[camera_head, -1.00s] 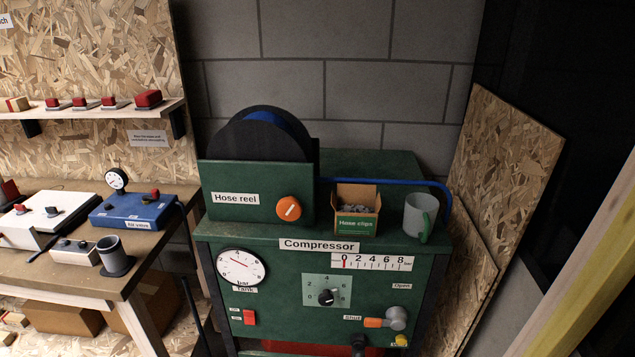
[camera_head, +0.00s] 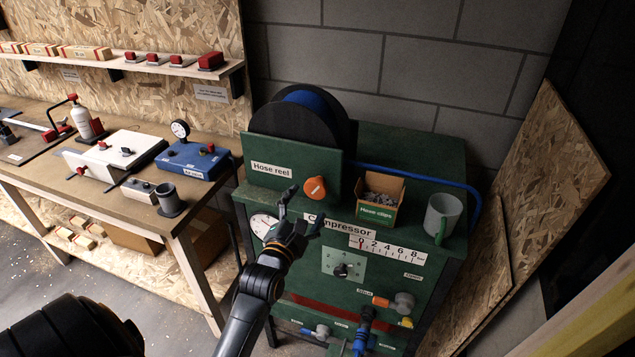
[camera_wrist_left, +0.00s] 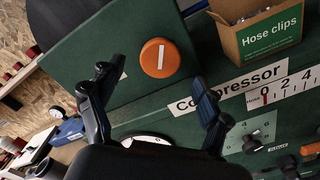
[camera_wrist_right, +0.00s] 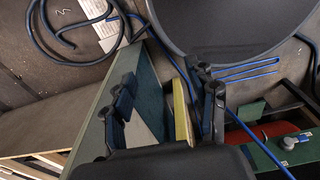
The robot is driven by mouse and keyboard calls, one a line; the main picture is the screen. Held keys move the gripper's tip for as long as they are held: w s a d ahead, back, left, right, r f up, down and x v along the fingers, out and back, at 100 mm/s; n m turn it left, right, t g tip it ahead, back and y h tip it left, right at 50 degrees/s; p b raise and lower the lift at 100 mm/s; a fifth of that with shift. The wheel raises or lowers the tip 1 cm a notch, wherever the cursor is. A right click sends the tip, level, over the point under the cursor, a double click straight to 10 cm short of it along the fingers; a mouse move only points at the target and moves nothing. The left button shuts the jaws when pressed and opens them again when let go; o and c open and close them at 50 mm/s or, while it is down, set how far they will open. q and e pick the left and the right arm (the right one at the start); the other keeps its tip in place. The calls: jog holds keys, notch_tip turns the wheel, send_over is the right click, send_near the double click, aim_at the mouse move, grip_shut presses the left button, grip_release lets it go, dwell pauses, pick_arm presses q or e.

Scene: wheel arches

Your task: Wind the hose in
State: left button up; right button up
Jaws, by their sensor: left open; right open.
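The hose reel (camera_head: 270,179) is a green box with a dark drum (camera_head: 288,124) on the compressor (camera_head: 330,250). An orange knob (camera_head: 315,189) with a white line is on its front; it also shows in the left wrist view (camera_wrist_left: 160,57). The blue hose (camera_head: 430,178) runs right from the reel over the compressor top and bends down its right side. My left gripper (camera_head: 303,206) is open and empty in front of the reel, just below the knob; whether it touches is unclear. My right gripper (camera_wrist_right: 163,92) is open and shows only in its wrist view.
A hose clips box (camera_head: 381,197) and a grey mug (camera_head: 442,214) stand on the compressor top. A workbench (camera_head: 135,210) with several devices is at left. Wooden boards (camera_head: 550,170) lean at right. Blue strands (camera_wrist_right: 250,70) lie on the floor in the right wrist view.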

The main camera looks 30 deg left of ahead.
aim_at(315, 190)
pick_arm(q)
jog(key=p+x, duration=0.1)
jog(key=x, duration=0.5)
jog(key=shift+w+d, duration=0.1)
jog(key=shift+w, duration=0.05)
jog(key=shift+w+p, duration=0.35)
jog(key=shift+w, duration=0.3)
pick_arm(e)
jog(key=shift+w+d+r, duration=0.3)
jog(key=shift+d+r, duration=0.15)
jog(key=shift+r, duration=0.1)
jog(key=shift+w+d+r, duration=0.25)
jog(key=shift+d+r, duration=0.15)
jog(key=shift+r, duration=0.15)
pick_arm(q)
jog(key=c, duration=1.2)
pick_arm(e)
jog(key=shift+a, duration=0.3)
jog(key=shift+a, duration=0.1)
pick_arm(q)
jog(key=shift+m, duration=0.3)
